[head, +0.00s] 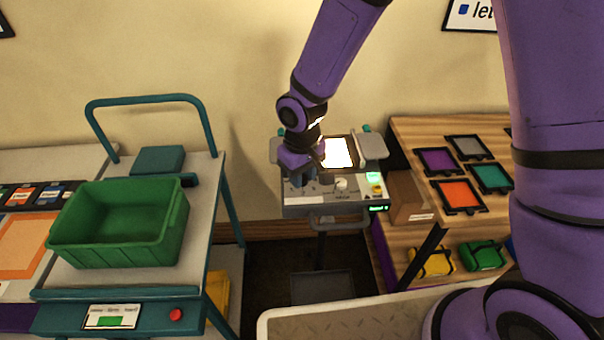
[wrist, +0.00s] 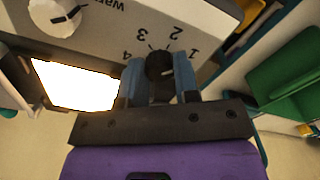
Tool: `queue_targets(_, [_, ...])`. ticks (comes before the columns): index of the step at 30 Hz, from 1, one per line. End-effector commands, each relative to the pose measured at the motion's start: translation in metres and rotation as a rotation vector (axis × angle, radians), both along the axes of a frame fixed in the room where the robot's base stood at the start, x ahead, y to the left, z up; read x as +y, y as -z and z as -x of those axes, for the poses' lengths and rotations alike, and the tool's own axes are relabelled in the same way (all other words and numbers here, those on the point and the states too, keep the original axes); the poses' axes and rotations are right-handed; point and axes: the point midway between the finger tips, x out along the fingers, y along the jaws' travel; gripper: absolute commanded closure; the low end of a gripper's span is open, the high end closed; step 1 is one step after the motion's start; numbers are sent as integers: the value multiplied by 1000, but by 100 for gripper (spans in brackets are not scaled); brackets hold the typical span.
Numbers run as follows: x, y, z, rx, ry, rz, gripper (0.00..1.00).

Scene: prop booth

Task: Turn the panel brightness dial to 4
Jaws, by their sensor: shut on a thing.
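The panel (head: 325,207) is a grey control box on a stand, with a bright white lit window (head: 338,152) on top. The brightness dial (wrist: 157,64) is a small dark knob in the wrist view, with the numbers 1 to 4 around it. Its pale pointer mark is on the side of 1, toward the right of that view; the exact setting is hard to tell. My gripper (head: 304,179) is at the left part of the panel front, its two blue-grey fingers shut on the dial. In the head view the gripper hides the dial.
A white knob (head: 341,184) labelled for warmth sits beside the dial, also in the wrist view (wrist: 57,14). A green display (head: 377,208) is at the panel's right. A cart with a green bin (head: 120,222) stands left; a wooden shelf (head: 400,130) with coloured frames stands right.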

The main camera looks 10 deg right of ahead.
Motion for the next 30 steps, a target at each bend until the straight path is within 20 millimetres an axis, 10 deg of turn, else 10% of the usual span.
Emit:
queue_targets(6, [0, 0, 0, 0, 0, 0, 94])
queue_targets(7, [0, 0, 0, 0, 0, 0, 64])
queue_targets(10, [0, 0, 0, 0, 1, 0, 45])
queue_targets(30, [0, 0, 0, -1, 341, 0, 45])
